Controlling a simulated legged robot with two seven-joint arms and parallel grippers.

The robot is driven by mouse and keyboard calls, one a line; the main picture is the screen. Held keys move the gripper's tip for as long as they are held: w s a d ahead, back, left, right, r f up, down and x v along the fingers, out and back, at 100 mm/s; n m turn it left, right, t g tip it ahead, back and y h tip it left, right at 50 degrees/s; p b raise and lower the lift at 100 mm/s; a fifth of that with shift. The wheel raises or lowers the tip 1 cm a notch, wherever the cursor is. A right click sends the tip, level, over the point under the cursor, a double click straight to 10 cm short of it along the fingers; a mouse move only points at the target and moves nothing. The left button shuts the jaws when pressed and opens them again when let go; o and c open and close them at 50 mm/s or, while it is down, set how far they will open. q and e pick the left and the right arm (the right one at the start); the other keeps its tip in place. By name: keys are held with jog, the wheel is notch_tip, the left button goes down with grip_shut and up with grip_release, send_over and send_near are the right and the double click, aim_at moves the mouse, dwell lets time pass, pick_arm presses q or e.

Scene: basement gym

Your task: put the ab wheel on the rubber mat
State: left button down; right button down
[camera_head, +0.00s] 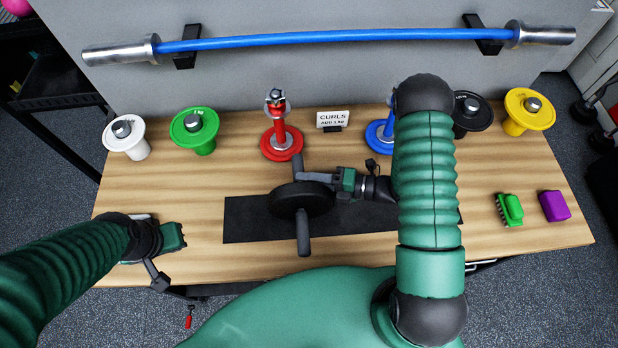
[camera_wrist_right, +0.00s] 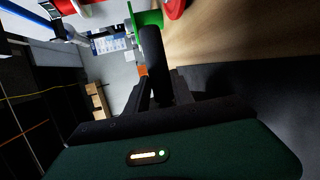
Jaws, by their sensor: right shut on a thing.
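The ab wheel (camera_head: 302,203), a black wheel with a grey-black handle on each side, is over the left part of the black rubber mat (camera_head: 245,222) in the head view. My right gripper (camera_head: 312,178) is shut on its far handle. The handle (camera_wrist_right: 152,48) shows upright between the fingers (camera_wrist_right: 163,88) in the right wrist view. I cannot tell whether the wheel touches the mat.
The wooden table (camera_head: 190,262) has white (camera_head: 125,135), green (camera_head: 195,130), black (camera_head: 470,113) and yellow (camera_head: 528,110) weights along the back. A red stand (camera_head: 281,140), a blue stand (camera_head: 378,135) and a CURLS sign (camera_head: 333,118) are between.

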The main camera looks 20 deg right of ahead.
jog(key=shift+w+a, duration=0.1)
jog(key=c, duration=1)
grip_release()
jog(key=shift+s+d, duration=0.2)
jog(key=shift+d, duration=0.1)
jog(key=b+v, duration=0.3)
jog(key=v, duration=1.3)
jog(key=shift+s+d, duration=0.1)
jog(key=shift+d, duration=0.1)
